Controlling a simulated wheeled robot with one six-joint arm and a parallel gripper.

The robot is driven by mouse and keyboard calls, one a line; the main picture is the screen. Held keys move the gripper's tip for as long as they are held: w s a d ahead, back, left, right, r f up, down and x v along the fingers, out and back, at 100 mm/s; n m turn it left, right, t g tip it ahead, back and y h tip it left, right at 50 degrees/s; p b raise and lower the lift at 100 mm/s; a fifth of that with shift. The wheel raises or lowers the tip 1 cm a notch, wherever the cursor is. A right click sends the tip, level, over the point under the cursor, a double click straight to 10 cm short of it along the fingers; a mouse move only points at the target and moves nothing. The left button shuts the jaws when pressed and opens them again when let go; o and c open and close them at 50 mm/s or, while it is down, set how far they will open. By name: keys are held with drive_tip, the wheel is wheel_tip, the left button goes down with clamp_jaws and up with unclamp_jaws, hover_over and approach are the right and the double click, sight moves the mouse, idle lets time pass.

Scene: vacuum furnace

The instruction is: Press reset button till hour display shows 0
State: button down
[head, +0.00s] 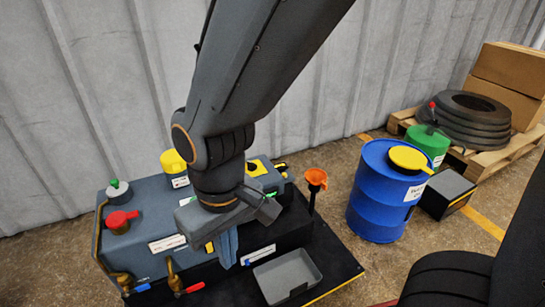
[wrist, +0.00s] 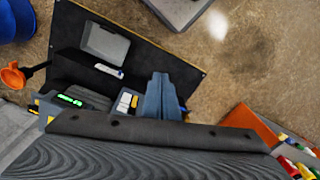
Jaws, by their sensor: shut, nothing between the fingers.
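The grey-blue machine (head: 142,245) stands on a black base plate at the left of the head view. A small lit green display (wrist: 70,100) shows on it left of my fingers in the wrist view; its digits are too small to read. White and yellow button-like patches (wrist: 126,102) sit between the display and my fingers; I cannot tell which is the reset button. My gripper (head: 226,250) is shut and empty, pointing down in front of the machine. Its closed blue-grey fingers (wrist: 160,92) also show in the wrist view. My arm hides part of the panel in the head view.
A grey tray (head: 262,272) lies on the base plate, with an orange funnel (head: 316,178) behind it. Red (head: 120,220) and yellow (head: 173,161) caps rise from the machine. A blue barrel (head: 372,200) stands right. Boxes and tyres sit on a pallet (head: 510,150) farther back.

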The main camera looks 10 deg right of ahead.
drive_tip(key=w+r+m+t+p, duration=0.1)
drive_tip(key=w+m+t+p, duration=0.3)
drive_tip(key=w, duration=1)
drive_tip(key=m+t+y+p, duration=0.3)
drive_tip(key=m+t+p, duration=0.35)
drive_tip(key=p, duration=0.85)
hover_over(284, 174)
drive_tip(key=s, duration=0.1)
wheel_tip(284, 174, down, 8)
drive_tip(key=m+g, duration=0.1)
drive_tip(key=g, duration=0.1)
drive_tip(key=shift+d+r, duration=0.15)
drive_tip(key=shift+d, duration=0.15)
drive_tip(key=shift+f+b, duration=2.75)
drive_tip(key=shift+f, duration=1.65)
drive_tip(key=shift+f, duration=0.15)
drive_tip(key=shift+f, duration=0.3)
